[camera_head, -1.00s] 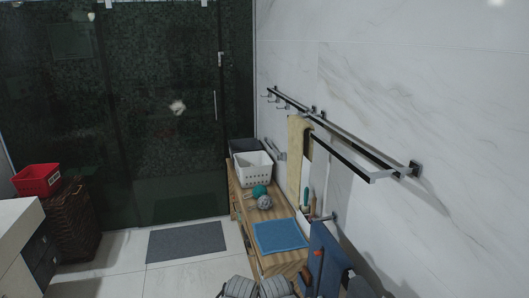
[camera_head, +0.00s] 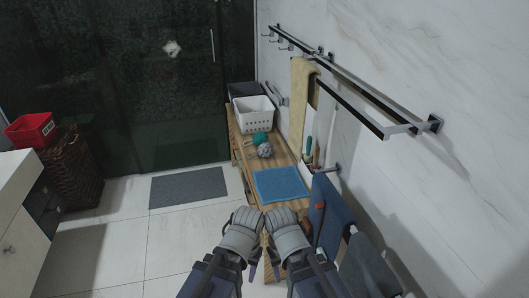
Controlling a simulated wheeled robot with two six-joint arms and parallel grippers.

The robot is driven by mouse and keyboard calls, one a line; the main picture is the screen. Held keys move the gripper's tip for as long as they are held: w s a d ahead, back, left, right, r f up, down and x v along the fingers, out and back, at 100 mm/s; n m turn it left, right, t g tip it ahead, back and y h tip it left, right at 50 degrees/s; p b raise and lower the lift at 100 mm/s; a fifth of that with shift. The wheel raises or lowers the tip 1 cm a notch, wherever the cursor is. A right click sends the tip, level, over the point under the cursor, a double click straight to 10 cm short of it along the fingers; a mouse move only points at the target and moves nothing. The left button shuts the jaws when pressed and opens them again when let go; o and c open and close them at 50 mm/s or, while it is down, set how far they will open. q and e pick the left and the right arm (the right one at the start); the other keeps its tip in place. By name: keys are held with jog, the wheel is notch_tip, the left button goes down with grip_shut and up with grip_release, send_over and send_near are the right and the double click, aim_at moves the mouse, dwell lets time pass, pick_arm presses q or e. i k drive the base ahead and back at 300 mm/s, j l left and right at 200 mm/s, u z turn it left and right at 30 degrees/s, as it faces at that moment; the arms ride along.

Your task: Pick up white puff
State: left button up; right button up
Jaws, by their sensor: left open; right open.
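A whitish-grey puff (camera_head: 265,150) sits on the wooden bench (camera_head: 283,160), just in front of a teal puff (camera_head: 262,138). My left gripper (camera_head: 247,216) and my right gripper (camera_head: 280,215) are side by side at the near end of the bench, short of the blue mat. Both are open, and I see nothing held in them. The puff is well beyond both grippers and in plain view.
A white basket (camera_head: 254,114) stands behind the puffs. A blue mat (camera_head: 280,184) lies on the bench in front of them. A towel rail (camera_head: 345,85) with a yellow towel (camera_head: 299,95) juts from the right wall. Blue cloth (camera_head: 325,210) hangs near my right arm.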

aim_at(267, 150)
jog(key=i+j+z, duration=0.1)
jog(key=i+j, duration=0.75)
jog(key=i, duration=0.2)
jog(key=i+j, duration=0.95)
jog(key=i+l+z, duration=0.05)
